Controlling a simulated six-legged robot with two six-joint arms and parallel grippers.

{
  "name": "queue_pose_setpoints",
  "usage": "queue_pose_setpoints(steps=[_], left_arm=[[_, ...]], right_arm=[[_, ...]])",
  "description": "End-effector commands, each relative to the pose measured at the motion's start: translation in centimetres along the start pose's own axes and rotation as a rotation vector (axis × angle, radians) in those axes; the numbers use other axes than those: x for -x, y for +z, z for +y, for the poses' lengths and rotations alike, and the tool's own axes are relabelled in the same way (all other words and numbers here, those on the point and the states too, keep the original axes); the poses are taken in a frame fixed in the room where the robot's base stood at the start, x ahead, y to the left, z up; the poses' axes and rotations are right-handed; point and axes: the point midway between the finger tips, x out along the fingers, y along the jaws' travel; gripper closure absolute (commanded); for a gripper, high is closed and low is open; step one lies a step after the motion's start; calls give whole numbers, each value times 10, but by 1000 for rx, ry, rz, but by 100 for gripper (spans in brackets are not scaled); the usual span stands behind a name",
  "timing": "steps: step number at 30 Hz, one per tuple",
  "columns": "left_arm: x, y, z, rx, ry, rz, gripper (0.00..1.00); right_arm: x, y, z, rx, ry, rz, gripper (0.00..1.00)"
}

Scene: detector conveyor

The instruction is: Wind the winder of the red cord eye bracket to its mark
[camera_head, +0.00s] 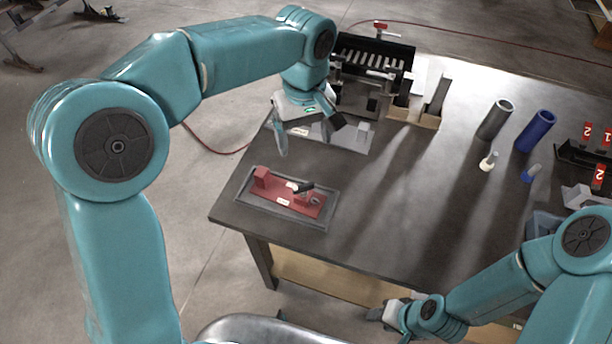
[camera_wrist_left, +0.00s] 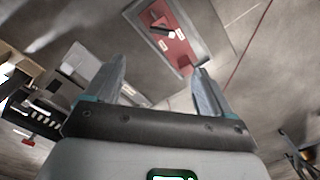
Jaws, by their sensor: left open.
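The red cord eye bracket (camera_head: 283,198) lies in a shallow grey tray (camera_head: 245,208) near the table's left front corner. A small black handle (camera_head: 303,188), which looks like its winder, sits toward the right end beside a pale label. The mark is too small to tell. My left gripper (camera_head: 308,138) is open and empty, above and behind the bracket, apart from it. In the left wrist view the red bracket (camera_wrist_left: 181,48) shows beyond the open fingers (camera_wrist_left: 158,88). My right gripper (camera_head: 385,312) is low at the front, below the table edge; its fingers are unclear.
A grey plate (camera_head: 350,140) with a small block lies below my left gripper. A black slotted conveyor unit (camera_head: 375,55) stands behind it. Grey (camera_head: 495,120) and blue (camera_head: 536,131) cylinders stand to the right. The table's middle (camera_head: 410,190) is clear.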

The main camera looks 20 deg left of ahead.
Motion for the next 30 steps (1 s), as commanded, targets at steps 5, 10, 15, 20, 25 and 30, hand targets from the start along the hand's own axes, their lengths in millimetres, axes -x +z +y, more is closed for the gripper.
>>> queue_pose_setpoints(steps=[5, 10, 15, 20, 25, 30], left_arm=[[-37, 3, -4, 0, -5, -5, 17], [-79, 4, -4, -1, -4, -6, 17], [-116, 4, -4, -1, -4, -6, 17], [-141, 2, -2, -1, -1, -4, 17], [-152, 1, -2, -1, 0, -2, 17], [-154, 0, -1, -1, 1, -2, 17]], right_arm=[[1, 0, 0, 1, 0, -1, 57], [4, 0, -1, 1, 0, 0, 57], [7, 0, -3, 0, 0, 0, 57], [10, 0, -4, 1, 0, -1, 57], [10, 0, -4, 0, 0, 0, 57], [10, 0, -4, 0, 0, 0, 57]])
